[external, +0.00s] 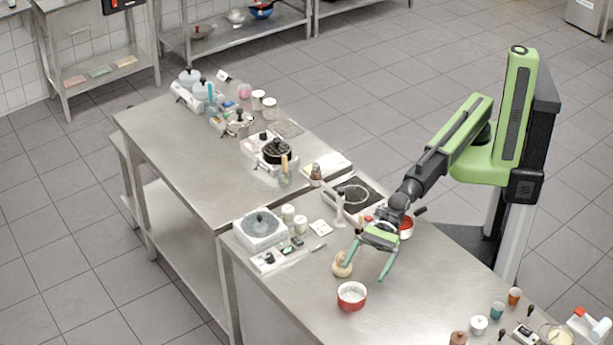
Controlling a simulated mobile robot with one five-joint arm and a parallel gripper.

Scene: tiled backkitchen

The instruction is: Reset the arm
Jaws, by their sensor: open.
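My gripper (364,269) hangs over the near steel table, at the end of my outstretched green and black arm. Its two green fingers are spread apart, with nothing seen between them. A small beige round item (342,265) is close by the left fingertip; I cannot tell whether they touch. A red bowl (352,296) with pale contents stands just in front of the gripper, below it in the picture. A red pot (406,228) is partly hidden behind the gripper's wrist.
A scale-like appliance (260,228) and white jars (288,213) stand left of the gripper. Orange (514,296) and teal (497,310) cups and other small items crowd the right end. Bare table (430,290) lies right of the red bowl. A second table (180,160) holds pots and jars.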

